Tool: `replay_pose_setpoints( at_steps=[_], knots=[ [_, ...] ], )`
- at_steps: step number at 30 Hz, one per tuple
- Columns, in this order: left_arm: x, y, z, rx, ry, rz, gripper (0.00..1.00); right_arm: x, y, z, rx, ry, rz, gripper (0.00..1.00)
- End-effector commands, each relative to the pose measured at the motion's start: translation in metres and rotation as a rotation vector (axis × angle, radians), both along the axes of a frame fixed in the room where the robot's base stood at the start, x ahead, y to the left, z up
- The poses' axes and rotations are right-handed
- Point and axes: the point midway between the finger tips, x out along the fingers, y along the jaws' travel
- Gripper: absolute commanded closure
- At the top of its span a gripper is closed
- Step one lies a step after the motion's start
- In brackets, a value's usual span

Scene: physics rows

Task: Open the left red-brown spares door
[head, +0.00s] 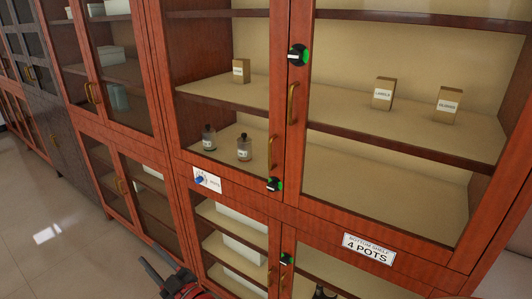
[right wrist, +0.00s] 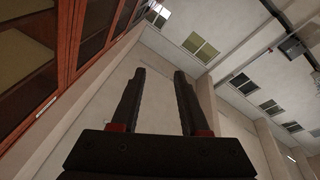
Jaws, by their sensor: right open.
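A red-brown glass-fronted cabinet fills the middle and right of the head view. Its upper left door (head: 281,75) and upper right door (head: 299,150) look shut, with brass handles (head: 271,152) beside the middle seam. Lower doors (head: 274,245) below also look shut. I cannot read which door is marked spares. My right gripper (head: 153,262) is low at the bottom edge, left of the lower doors and apart from every handle. In the right wrist view its two fingers (right wrist: 160,100) are spread with nothing between them. My left gripper is not in view.
Black-and-green knobs (head: 298,55) sit along the seam. A "4 POTS" sign (head: 368,249) and a small label (head: 207,180) are on the middle rail. Boxes (head: 384,93) and bottles (head: 244,148) stand inside. Other cabinets (head: 115,70) continue left.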

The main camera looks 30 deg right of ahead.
Motion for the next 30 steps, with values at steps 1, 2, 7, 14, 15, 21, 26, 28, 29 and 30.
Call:
replay_pose_setpoints(
  at_steps=[1, 2, 7, 14, 15, 21, 26, 28, 29, 30],
  knots=[
    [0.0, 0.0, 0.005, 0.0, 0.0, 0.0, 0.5, 0.012, -0.007, 0.013, -0.023, 0.025, -0.067, 0.55],
    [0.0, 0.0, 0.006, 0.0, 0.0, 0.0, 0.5, 0.02, -0.015, 0.018, -0.03, 0.045, -0.118, 0.55],
    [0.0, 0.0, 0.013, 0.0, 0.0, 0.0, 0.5, 0.038, -0.074, 0.065, -0.012, 0.107, -0.448, 0.55],
    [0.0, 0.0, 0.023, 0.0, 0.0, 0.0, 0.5, -0.003, -0.158, 0.143, 0.224, 0.102, -0.896, 0.55],
    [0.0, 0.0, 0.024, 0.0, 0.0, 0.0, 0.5, -0.015, -0.169, 0.153, 0.279, 0.095, -0.96, 0.55],
    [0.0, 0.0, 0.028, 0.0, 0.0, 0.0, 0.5, -0.067, -0.201, 0.173, 0.513, 0.084, -1.166, 0.55],
    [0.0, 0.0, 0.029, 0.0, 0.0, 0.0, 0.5, -0.08, -0.21, 0.175, 0.58, 0.083, -1.217, 0.55],
    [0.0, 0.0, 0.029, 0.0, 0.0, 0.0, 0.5, -0.078, -0.214, 0.175, 0.582, 0.082, -1.22, 0.55],
    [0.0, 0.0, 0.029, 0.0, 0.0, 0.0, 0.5, -0.077, -0.216, 0.175, 0.581, 0.082, -1.22, 0.55],
    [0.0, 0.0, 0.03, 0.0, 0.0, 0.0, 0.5, -0.074, -0.22, 0.175, 0.581, 0.081, -1.22, 0.55]
  ],
)
